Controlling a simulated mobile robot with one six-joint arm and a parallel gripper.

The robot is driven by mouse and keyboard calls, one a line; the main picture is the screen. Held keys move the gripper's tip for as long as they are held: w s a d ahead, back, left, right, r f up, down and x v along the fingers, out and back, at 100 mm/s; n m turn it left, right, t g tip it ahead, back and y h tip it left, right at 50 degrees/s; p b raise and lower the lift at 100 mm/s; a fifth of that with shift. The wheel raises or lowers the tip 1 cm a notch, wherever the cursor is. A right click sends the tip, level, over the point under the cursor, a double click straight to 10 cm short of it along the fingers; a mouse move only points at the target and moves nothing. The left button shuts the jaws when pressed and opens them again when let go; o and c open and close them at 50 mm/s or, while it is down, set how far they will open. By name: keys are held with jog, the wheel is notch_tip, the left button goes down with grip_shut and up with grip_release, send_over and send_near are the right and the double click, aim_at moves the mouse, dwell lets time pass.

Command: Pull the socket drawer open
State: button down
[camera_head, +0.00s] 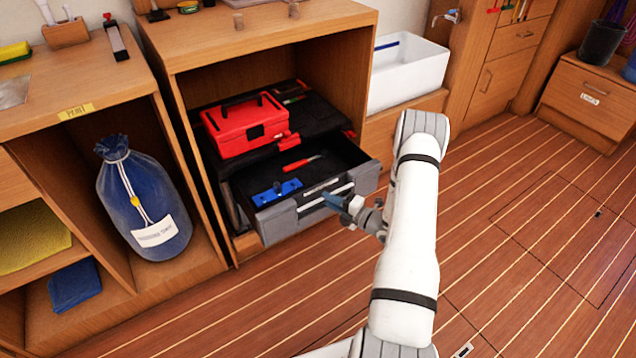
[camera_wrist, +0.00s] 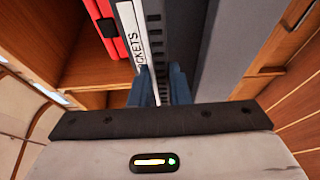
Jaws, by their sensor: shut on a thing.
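The socket drawer (camera_head: 285,216) is a grey-fronted, dark-lined drawer low in the open cabinet bay, and it stands partly pulled out. A blue thing (camera_head: 277,192) and a red-handled tool (camera_head: 300,163) lie in it. My gripper (camera_head: 345,201) is at the middle right of the drawer's front, shut on the drawer handle (camera_head: 325,200). In the wrist view, the blue fingers of my gripper (camera_wrist: 160,84) straddle the light handle bar, beside a white label reading "SOCKETS" (camera_wrist: 132,36). The fingertips' contact is partly hidden.
A red toolbox (camera_head: 243,125) sits on the black top above the drawer. A blue bag (camera_head: 142,205) stands in the left bay. A white bin (camera_head: 408,72) is at the back right. The striped wooden floor (camera_head: 530,215) in front is clear.

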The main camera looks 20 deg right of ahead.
jog(key=shift+s+a+p+v, duration=0.15)
jog(key=shift+a+p+v, duration=0.05)
jog(key=shift+v, duration=0.8)
jog(key=shift+s+a+p+v, duration=0.15)
jog(key=shift+a+p+v, duration=0.05)
jog(key=shift+v, duration=0.8)
jog(key=c, duration=1.6)
grip_release()
jog(key=shift+o, duration=1.2)
jog(key=shift+a, duration=0.15)
jog(key=shift+s, duration=0.1)
jog(key=p+v, duration=0.1)
jog(key=v, duration=0.6)
jog(key=shift+s+d+p, duration=0.2)
jog(key=shift+d+p, duration=0.05)
jog(key=shift+p, duration=0.05)
